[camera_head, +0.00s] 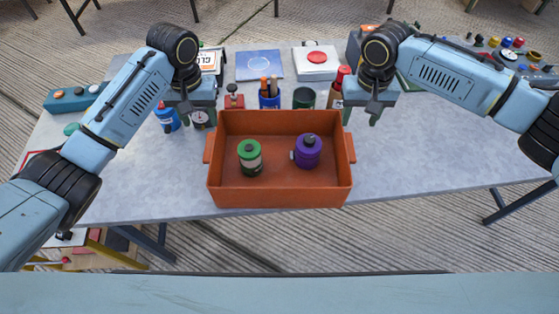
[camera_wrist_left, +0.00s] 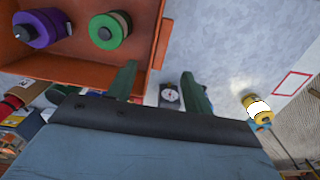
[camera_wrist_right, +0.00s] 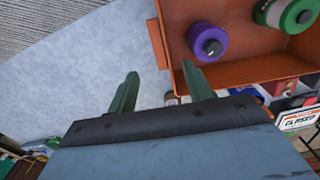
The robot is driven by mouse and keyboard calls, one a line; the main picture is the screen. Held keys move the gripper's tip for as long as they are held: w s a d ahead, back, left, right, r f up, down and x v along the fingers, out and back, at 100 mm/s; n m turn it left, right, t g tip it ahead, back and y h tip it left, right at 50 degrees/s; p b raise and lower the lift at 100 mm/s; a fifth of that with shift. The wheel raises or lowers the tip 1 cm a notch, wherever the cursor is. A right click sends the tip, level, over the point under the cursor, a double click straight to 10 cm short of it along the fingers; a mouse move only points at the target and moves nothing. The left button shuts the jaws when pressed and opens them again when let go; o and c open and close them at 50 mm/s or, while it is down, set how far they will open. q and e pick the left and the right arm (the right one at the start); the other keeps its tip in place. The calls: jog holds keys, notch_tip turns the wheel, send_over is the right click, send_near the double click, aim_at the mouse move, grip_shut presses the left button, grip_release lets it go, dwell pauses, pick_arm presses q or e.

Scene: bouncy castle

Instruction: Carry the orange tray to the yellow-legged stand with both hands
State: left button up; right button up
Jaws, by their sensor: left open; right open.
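The orange tray (camera_head: 280,195) sits on the grey table near its front edge, with a handle on each short side. It holds a green-topped canister (camera_head: 250,157) and a purple canister (camera_head: 308,152), both upright. My left gripper (camera_head: 196,120) is open and empty above the tray's back left corner. My right gripper (camera_head: 361,117) is open and empty above the back right corner. The tray wall also shows beside the fingers in the left wrist view (camera_wrist_left: 148,45) and the right wrist view (camera_wrist_right: 175,40). Yellow legs (camera_head: 100,243) show at lower left, partly hidden by my left arm.
A blue bottle (camera_head: 166,117) is left of the gauge. The table right of the tray (camera_head: 420,150) is clear.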

aim_at(210, 146)
pick_arm(q)
notch_tip(210, 146, down, 12)
jog(key=shift+f, duration=0.1)
pick_arm(e)
notch_tip(210, 146, down, 12)
jog(key=shift+f, duration=0.1)
pick_arm(q)
grip_shut()
pick_arm(e)
grip_shut()
pick_arm(q)
jog(key=shift+w, duration=0.1)
pick_arm(e)
jog(key=shift+w, duration=0.1)
